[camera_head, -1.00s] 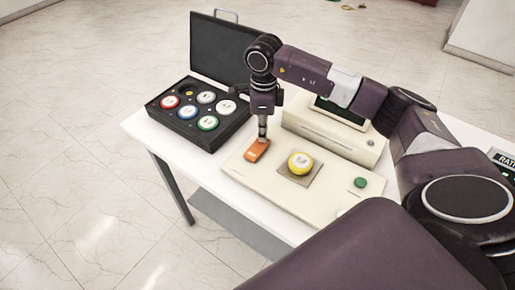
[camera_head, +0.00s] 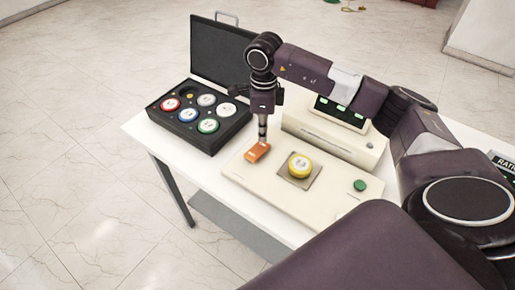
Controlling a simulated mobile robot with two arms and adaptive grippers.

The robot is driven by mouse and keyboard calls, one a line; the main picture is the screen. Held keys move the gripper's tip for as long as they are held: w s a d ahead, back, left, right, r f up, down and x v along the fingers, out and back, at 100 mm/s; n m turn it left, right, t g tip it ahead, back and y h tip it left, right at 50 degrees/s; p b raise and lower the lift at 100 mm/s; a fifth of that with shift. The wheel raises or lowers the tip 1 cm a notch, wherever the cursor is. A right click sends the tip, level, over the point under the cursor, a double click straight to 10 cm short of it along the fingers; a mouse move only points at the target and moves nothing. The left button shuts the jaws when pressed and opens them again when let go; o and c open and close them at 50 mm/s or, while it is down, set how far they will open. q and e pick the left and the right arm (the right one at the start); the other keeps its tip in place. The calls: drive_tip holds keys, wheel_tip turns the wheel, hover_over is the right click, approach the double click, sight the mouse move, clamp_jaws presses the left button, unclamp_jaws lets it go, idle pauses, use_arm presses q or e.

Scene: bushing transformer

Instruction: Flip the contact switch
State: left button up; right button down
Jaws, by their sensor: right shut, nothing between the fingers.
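The orange contact switch (camera_head: 257,153) sits at the left part of a cream panel (camera_head: 245,177) on the white table. My right gripper (camera_head: 263,142) points down with its fingers shut and empty, their tips at the far edge of the switch. I cannot tell whether they touch it. A display (camera_head: 340,111) on the cream box behind shows green lit marks, partly hidden by my right arm. My left gripper is out of view.
A yellow round piece (camera_head: 299,165) rests on a square plate, with a green button (camera_head: 360,185) to its right. An open black case (camera_head: 176,131) with several coloured round pieces stands at the left.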

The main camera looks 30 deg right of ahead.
sight(263, 145)
wheel_tip(263, 145, up, 5)
drive_tip(key=shift+f+p, duration=0.1)
drive_tip(key=shift+p, duration=1.1)
